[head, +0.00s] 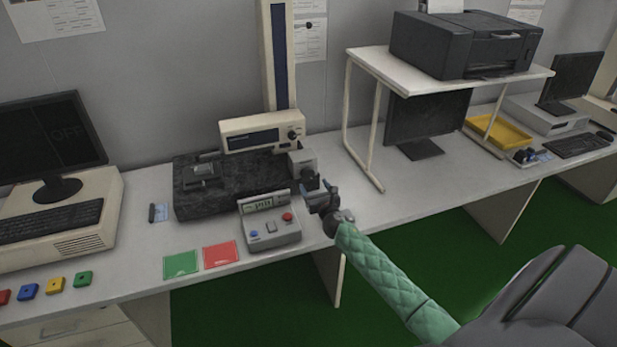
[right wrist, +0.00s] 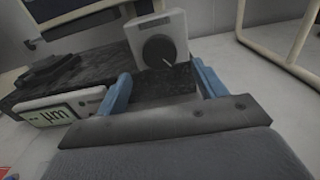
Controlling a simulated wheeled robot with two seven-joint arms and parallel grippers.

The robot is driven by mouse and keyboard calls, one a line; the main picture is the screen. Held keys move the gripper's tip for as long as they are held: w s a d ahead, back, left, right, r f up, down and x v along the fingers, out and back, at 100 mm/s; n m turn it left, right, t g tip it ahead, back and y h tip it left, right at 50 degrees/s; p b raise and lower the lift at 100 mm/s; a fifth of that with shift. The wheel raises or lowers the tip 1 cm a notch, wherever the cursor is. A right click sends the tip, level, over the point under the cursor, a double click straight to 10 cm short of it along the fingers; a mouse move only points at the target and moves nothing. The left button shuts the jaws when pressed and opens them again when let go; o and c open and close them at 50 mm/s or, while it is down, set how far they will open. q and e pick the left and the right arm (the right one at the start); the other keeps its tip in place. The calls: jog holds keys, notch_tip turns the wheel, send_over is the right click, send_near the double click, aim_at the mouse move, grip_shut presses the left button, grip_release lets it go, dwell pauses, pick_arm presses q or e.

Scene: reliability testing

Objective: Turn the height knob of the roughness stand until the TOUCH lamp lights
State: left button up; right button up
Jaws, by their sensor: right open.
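The roughness stand has a dark stone base (head: 230,190), a tall column (head: 278,60) and a cream drive unit (head: 262,132). A light grey knob box (head: 303,162) sits at the base's right end. In the right wrist view its round black height knob (right wrist: 158,51), with a white pointer mark, faces me. My right gripper (head: 318,187) is open in front of the box. Its blue fingertips (right wrist: 162,80) are apart, with the knob showing between and beyond them, not gripped. I cannot make out a TOUCH lamp. My left gripper is not in view.
A grey readout box (head: 270,238) with red and blue buttons stands close left of my right gripper; its screen (right wrist: 60,117) shows dashes and µm. Green (head: 181,265) and red (head: 220,254) cards lie left of it. A white shelf (head: 400,62) carrying a printer rises at right.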

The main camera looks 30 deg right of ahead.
aim_at(309, 176)
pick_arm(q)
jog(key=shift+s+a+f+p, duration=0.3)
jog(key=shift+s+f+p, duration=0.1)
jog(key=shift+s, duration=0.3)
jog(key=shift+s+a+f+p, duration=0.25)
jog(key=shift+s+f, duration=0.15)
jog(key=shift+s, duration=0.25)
pick_arm(e)
jog(key=shift+x, duration=3.2)
jog(key=shift+c, duration=0.2)
jog(key=c, duration=0.9)
